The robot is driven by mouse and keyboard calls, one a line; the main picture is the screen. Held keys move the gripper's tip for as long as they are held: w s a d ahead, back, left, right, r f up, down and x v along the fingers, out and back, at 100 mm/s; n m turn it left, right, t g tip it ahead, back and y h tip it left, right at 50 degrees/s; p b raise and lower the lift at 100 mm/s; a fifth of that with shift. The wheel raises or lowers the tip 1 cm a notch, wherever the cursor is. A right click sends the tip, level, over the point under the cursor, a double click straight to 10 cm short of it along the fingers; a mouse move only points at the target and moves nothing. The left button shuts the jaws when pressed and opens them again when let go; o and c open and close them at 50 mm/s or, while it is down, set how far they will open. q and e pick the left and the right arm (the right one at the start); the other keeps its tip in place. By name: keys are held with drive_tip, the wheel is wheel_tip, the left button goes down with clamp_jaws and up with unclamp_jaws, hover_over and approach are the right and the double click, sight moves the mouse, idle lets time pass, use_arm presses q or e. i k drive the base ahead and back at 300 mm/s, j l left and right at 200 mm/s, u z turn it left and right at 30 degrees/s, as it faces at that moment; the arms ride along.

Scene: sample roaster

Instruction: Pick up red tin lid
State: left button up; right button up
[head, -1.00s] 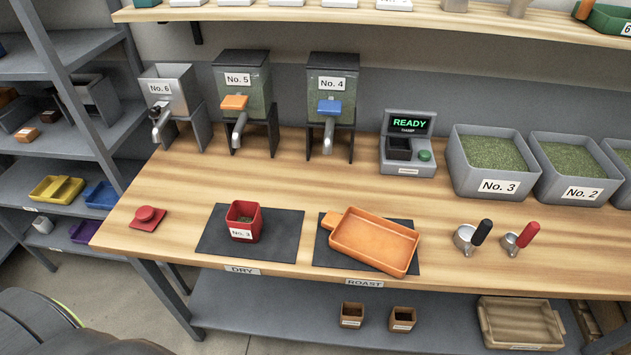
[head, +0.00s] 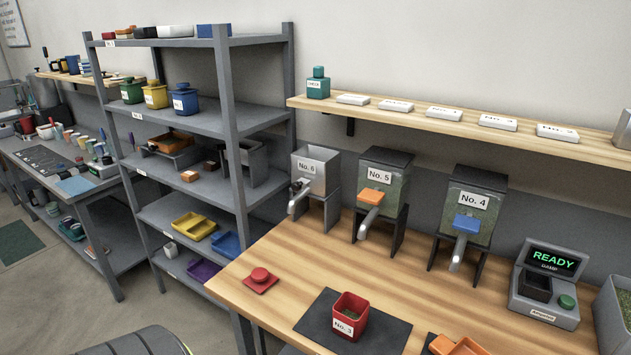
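The red tin lid (head: 261,280) is a flat red square with a round knob on top. It lies on the wooden bench near its left front edge, knob up. To its right, the open red tin (head: 347,315) labelled No. 3 stands on a dark mat, with some contents inside. Neither of my grippers shows in the head view, so nothing is seen near the lid.
A grey shelf unit (head: 229,120) with coloured tins and trays stands left of the bench. Hoppers No. 6 (head: 314,172), No. 5 (head: 384,185) and No. 4 (head: 473,207) line the back. An orange tray (head: 462,347) lies at the front. The wood around the lid is clear.

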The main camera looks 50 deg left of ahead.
sight(259, 280)
drive_tip(key=u, duration=1.9)
